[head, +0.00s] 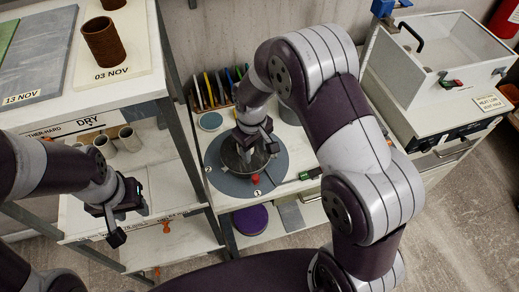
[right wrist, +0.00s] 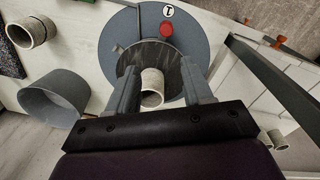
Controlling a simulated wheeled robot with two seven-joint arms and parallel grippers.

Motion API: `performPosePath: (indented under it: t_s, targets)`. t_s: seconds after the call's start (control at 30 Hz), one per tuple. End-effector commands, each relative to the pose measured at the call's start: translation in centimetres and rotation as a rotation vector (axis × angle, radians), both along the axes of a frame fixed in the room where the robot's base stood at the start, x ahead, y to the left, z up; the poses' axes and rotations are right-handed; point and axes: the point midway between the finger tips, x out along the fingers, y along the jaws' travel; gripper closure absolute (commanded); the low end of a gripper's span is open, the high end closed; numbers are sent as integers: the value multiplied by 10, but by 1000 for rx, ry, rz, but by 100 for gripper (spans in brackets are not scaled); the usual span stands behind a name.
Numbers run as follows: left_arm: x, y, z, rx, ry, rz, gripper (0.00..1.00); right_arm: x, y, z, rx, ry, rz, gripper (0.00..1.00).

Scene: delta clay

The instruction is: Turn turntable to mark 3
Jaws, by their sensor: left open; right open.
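The turntable is a round blue-grey disc (head: 217,182) on the white bench; it also fills the top of the right wrist view (right wrist: 203,30). A dark bowl (right wrist: 150,52) stands at its middle, with a pale ring-shaped piece (right wrist: 152,88) in line with it. A red knob (head: 255,179) sits near the front rim beside a round white mark (head: 257,193) that reads 1 in the right wrist view (right wrist: 168,11). Another mark (head: 208,170) is at the left. My right gripper (head: 251,152) is open above the bowl, fingers either side; contact is unclear. My left gripper (head: 128,218) is open and empty at the left shelf.
A rack of coloured tools (head: 213,90) stands behind the turntable. A drying shelf with a brown cup (head: 103,42) is at the left. A white box (head: 440,55) is at the right. A grey tub (right wrist: 55,98) stands near the disc.

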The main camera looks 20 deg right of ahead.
Motion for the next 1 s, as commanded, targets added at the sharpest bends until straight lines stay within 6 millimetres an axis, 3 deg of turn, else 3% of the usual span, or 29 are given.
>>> performPosePath:
  t_s: [0.17,0.4,0.53,0.7,0.97,1.0]
  targets:
    - [-1,0,10,0,1,0,57,-4,-1,-24,-3,15,17,50]
    - [0,0,26,0,0,0,57,-4,-3,-86,-3,14,16,50]
    - [0,0,31,0,0,0,57,-2,-3,-109,-1,9,15,50]
    - [0,0,33,0,0,0,57,-2,-4,-124,-2,7,16,50]
    - [0,0,32,0,0,0,57,-2,-4,-126,-1,7,15,50]
    - [0,0,32,0,0,0,57,-2,-4,-126,-1,7,15,59]
